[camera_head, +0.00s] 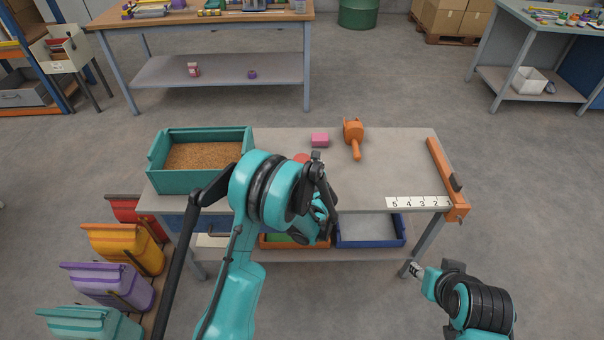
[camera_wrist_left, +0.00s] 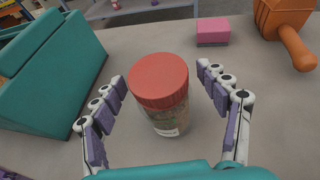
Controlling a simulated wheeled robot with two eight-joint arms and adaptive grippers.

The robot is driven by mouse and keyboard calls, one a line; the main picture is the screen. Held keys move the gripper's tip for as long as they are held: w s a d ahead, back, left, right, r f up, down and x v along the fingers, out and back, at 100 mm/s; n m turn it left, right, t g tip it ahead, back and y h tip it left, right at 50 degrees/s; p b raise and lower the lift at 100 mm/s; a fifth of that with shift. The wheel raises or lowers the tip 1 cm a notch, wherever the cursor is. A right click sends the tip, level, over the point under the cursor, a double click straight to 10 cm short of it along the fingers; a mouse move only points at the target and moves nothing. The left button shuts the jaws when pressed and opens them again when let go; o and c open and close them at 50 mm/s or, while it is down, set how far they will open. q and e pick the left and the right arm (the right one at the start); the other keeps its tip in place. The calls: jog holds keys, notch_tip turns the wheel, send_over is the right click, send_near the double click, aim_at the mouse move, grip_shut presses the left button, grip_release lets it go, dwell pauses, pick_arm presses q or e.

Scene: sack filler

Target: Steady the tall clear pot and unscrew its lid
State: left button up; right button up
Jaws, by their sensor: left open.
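The tall clear pot (camera_wrist_left: 170,121) stands upright on the workbench, with a ribbed red lid (camera_wrist_left: 158,80) on it and a pale label low on its side. My left gripper (camera_wrist_left: 160,76) is open, its fingers on either side of the pot with visible gaps. In the head view a bit of the red lid (camera_head: 301,157) shows behind my left arm, which hides the rest of the pot. My right gripper (camera_head: 416,268) is low at the right, in front of the bench and away from the pot; its finger opening is too small to judge.
A teal bin of grain (camera_head: 202,181) stands left of the pot. A pink block (camera_head: 320,140) and an orange scoop-like tool (camera_head: 353,135) lie behind it. An orange bar (camera_head: 445,173) and a number strip (camera_head: 418,202) are at the right. The bench top (camera_head: 385,165) between is clear.

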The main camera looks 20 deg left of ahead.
pick_arm(q)
jog(key=c, duration=1.6)
jog(key=shift+r, duration=0.15)
jog(key=shift+r, duration=0.3)
jog(key=r, duration=0.1)
jog(key=r+p, duration=0.2)
jog(key=r, duration=0.1)
jog(key=shift+d, duration=0.25)
jog(key=d+r+p, duration=0.1)
jog(key=d+r, duration=0.1)
jog(key=d, duration=0.1)
jog(key=w+d+r+p, duration=0.1)
jog(key=d+r, duration=0.1)
jog(key=d, duration=0.2)
jog(key=w+d+r+p, duration=0.1)
jog(key=d+r, duration=0.1)
jog(key=d, duration=0.2)
jog(key=shift+w+p, duration=0.15)
jog(key=shift+p, duration=0.25)
